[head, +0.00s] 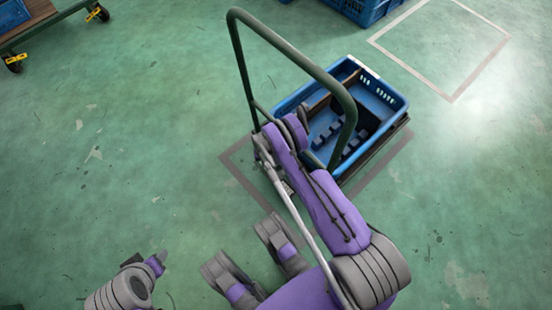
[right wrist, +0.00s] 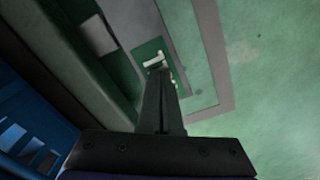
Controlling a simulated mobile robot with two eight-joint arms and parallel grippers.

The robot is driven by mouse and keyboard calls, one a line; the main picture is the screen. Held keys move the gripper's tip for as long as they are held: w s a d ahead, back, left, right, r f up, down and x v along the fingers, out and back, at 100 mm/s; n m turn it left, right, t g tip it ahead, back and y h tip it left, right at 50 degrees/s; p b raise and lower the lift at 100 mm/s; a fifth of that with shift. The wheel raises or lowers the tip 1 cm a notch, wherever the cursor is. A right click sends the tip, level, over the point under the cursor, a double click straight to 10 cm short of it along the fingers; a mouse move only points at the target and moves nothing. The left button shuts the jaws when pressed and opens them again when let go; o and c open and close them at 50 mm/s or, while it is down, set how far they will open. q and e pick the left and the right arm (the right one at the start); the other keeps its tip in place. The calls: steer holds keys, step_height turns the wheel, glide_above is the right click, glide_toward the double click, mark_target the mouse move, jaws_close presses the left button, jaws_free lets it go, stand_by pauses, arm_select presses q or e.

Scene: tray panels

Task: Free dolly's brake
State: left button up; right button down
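The dolly (head: 398,132) stands on the floor with a tall green tube handle (head: 236,55) and a blue crate (head: 386,88) on its deck. In the right wrist view, a small pale lever-like part (right wrist: 155,64) sits against a green plate (right wrist: 148,50); it may be the brake. My right gripper (right wrist: 161,78) points at it, its dark finger end close to or over the part. Contact and finger gap cannot be made out. In the head view my right arm hides that gripper and the dolly's near end. My left gripper (head: 157,261) is low left, away from the dolly.
Another dolly (head: 45,28) with yellow-marked casters (head: 98,12) stands at the top left. Blue crates (head: 368,10) stand at the top edge. An empty grey-outlined floor square (head: 452,98) lies at the top right. The green floor left of the dolly is clear.

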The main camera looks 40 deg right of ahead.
steer(key=shift+f, duration=0.55)
steer(key=shift+r+p, duration=1.55)
steer(key=shift+r, duration=2)
